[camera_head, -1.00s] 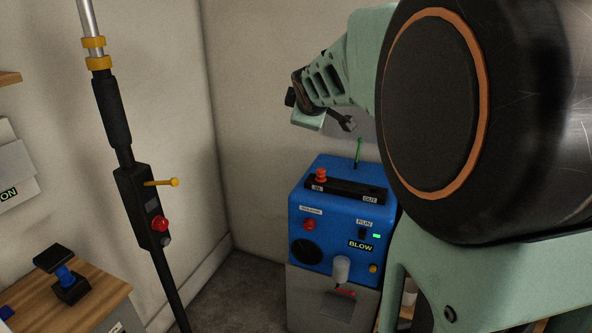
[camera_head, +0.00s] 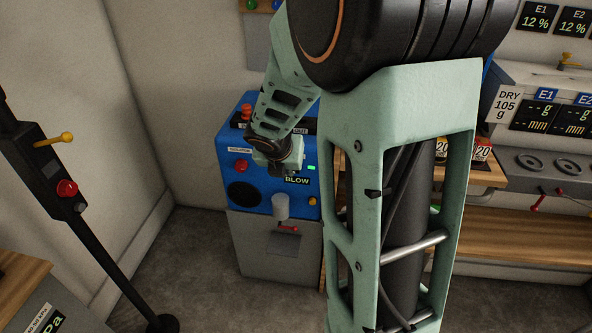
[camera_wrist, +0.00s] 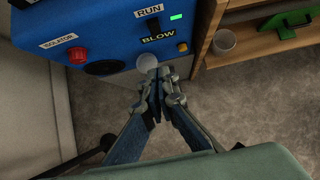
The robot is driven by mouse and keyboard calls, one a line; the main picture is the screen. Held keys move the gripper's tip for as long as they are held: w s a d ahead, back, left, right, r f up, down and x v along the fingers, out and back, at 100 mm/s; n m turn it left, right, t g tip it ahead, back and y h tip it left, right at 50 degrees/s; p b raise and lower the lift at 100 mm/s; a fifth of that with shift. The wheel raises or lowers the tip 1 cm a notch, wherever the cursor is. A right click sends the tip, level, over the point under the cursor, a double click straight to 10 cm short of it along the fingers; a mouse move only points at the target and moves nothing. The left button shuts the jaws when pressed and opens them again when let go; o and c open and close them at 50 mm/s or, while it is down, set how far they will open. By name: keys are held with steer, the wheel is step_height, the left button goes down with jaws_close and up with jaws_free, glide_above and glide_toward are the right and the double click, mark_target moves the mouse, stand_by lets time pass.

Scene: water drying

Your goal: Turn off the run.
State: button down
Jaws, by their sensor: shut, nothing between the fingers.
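The blue machine (camera_head: 232,150) stands against the wall; it also fills the upper left of the wrist view (camera_wrist: 100,22). Its black run switch (camera_wrist: 154,27) sits under the RUN label (camera_wrist: 149,11), beside a lit green lamp (camera_wrist: 176,15). The display (camera_wrist: 145,36) below reads BLOW. My gripper (camera_wrist: 158,92) is shut and empty, low in front of the panel and below the switch in the wrist view, apart from it in the picture. In the head view my wrist and hand cover the switch, and the fingertips are not clear.
A red isolator knob (camera_wrist: 78,55) and a dark round port are left of the switch. A pale cylinder (camera_head: 281,206) sticks out low on the machine's front. A dark pole with a red button (camera_head: 67,188) stands left. A wooden shelf (camera_wrist: 270,55) is close on the right.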

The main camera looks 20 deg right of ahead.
steer(key=w+d+r+b+x, duration=0.1)
steer(key=b+x, duration=0.3)
steer(key=x, duration=0.9)
steer(key=shift+w+r, duration=0.35)
steer(key=shift+w, duration=0.1)
steer(key=shift+f+b, duration=0.1)
steer(key=shift+b, duration=0.25)
steer(key=b, duration=0.4)
steer(key=shift+w+d+f+t, duration=0.15)
steer(key=shift+f+t, duration=0.15)
step_height(320, 180, up, 3)
steer(key=shift+f+p, duration=0.25)
steer(key=shift+p, duration=1)
